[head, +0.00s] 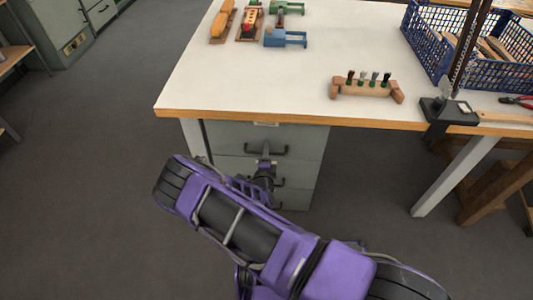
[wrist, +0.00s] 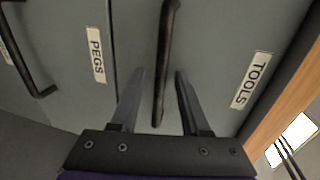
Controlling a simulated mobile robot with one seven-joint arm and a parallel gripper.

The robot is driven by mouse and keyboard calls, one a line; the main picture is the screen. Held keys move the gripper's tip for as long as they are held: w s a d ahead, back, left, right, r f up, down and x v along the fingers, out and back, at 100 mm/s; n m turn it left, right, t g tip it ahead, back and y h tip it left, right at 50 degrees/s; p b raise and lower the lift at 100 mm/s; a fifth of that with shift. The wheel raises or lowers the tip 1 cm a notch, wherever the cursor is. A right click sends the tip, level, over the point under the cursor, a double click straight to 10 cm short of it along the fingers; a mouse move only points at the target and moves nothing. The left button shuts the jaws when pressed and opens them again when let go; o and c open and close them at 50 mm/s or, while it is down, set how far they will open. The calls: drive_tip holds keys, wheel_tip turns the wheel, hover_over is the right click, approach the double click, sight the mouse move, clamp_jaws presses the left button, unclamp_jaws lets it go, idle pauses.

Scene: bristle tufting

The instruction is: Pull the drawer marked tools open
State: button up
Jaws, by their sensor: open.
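The grey drawer marked TOOLS (wrist: 215,50) is the top drawer of the cabinet (head: 228,135) under the workbench. Its front looks flush with the cabinet. Its label (wrist: 251,80) reads TOOLS at the right of the wrist view. Its dark bar handle (wrist: 168,40) runs between my two fingers there, and it also shows in the head view (head: 266,151). My gripper (wrist: 161,74) is open, with one finger on either side of the handle and gaps showing on both sides. In the head view my gripper (head: 265,170) is small and partly hidden by my arm.
The drawer marked PEGS (wrist: 75,80), with its own handle (wrist: 35,75), lies below. The workbench (head: 270,70) overhangs the cabinet with a wooden edge. On it are a wooden block with tufts (head: 367,88), a blue crate (head: 425,45) and a black stand (head: 447,110). Open floor (head: 90,200) lies left.

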clamp_jaws()
idle(1.4)
